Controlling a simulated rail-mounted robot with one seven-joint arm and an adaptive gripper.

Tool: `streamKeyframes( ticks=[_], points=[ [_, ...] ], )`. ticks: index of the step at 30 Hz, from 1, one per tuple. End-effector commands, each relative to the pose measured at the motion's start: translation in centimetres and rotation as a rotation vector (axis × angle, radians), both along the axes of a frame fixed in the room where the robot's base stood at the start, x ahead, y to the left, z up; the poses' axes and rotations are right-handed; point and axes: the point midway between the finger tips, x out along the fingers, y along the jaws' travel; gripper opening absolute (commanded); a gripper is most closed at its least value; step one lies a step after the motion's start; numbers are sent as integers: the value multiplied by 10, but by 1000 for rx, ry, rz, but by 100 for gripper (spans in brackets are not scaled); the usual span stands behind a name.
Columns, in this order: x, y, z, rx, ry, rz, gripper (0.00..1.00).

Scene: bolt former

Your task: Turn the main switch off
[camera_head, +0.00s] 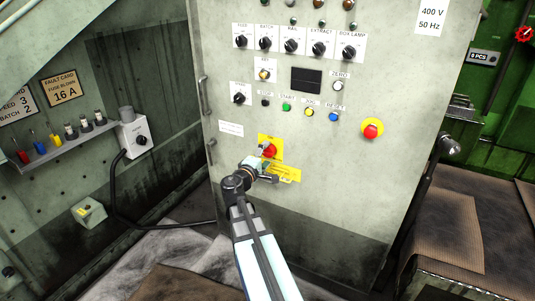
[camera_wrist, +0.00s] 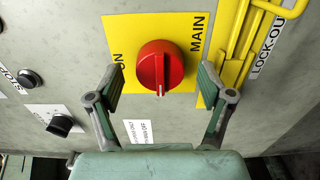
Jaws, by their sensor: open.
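The main switch is a red round knob (camera_wrist: 158,66) on a yellow plate (camera_wrist: 128,30). In the wrist view, "ON" is at the plate's left and "MAIN" at its right. The knob's white pointer line points down in that picture. In the head view, the red knob (camera_head: 270,150) shows low on the grey cabinet, partly behind my gripper. My gripper (camera_wrist: 161,78) is open, with one finger on each side of the knob. Gaps show between both fingers and the knob. It also shows in the head view (camera_head: 265,162).
A yellow lock-out bracket (camera_wrist: 247,40) is right of the plate. A black knob (camera_wrist: 62,125) and a dark push button (camera_wrist: 30,79) are at the left. The cabinet (camera_head: 330,170) also carries a red emergency button (camera_head: 371,129) and several selectors above.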

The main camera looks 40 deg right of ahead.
Motion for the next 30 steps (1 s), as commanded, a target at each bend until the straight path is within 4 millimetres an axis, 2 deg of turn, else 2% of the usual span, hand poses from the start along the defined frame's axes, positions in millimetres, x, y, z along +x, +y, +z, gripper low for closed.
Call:
streamKeyframes(
  ticks=[9, 15, 21, 30],
  points=[
    [-25, 57, 0, 0, 1, 2, 80],
    [-35, 84, 0, 0, 1, 1, 80],
    [-40, 96, 0, 0, 1, -1, 80],
    [-40, 97, 0, 0, 1, -2, 80]
  ],
)
